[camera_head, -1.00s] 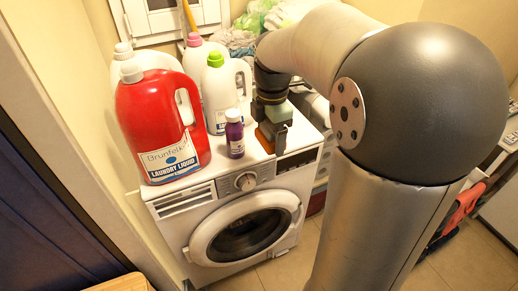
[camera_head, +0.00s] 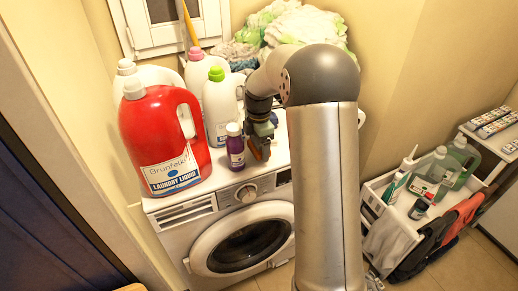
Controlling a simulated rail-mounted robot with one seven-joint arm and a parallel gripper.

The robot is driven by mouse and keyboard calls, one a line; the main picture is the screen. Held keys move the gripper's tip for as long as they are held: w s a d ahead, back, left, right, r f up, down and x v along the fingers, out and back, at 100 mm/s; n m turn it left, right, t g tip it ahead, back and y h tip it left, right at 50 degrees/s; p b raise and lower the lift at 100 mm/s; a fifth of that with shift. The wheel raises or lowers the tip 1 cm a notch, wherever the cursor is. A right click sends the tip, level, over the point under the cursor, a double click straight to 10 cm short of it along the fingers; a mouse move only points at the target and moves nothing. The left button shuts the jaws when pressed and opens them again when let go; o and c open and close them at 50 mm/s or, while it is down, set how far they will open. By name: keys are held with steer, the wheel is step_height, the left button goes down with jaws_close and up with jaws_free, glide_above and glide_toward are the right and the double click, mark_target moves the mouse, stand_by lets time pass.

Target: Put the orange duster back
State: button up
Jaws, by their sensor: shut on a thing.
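My gripper (camera_head: 260,136) is at the right part of the washer's top, right of a small purple bottle (camera_head: 235,150).
The white washer (camera_head: 225,200) bears a red laundry jug (camera_head: 160,140) and a white bottle with a green cap (camera_head: 220,105). Crumpled cloths (camera_head: 290,30) lie behind. At right a white cart (camera_head: 390,220) holds several bottles; a red-orange cloth (camera_head: 466,209) hangs on its side.

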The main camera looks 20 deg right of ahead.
steer(key=shift+f, duration=1.05)
steer(key=shift+f, duration=0.2)
steer(key=o, duration=1)
steer(key=shift+r, duration=0.15)
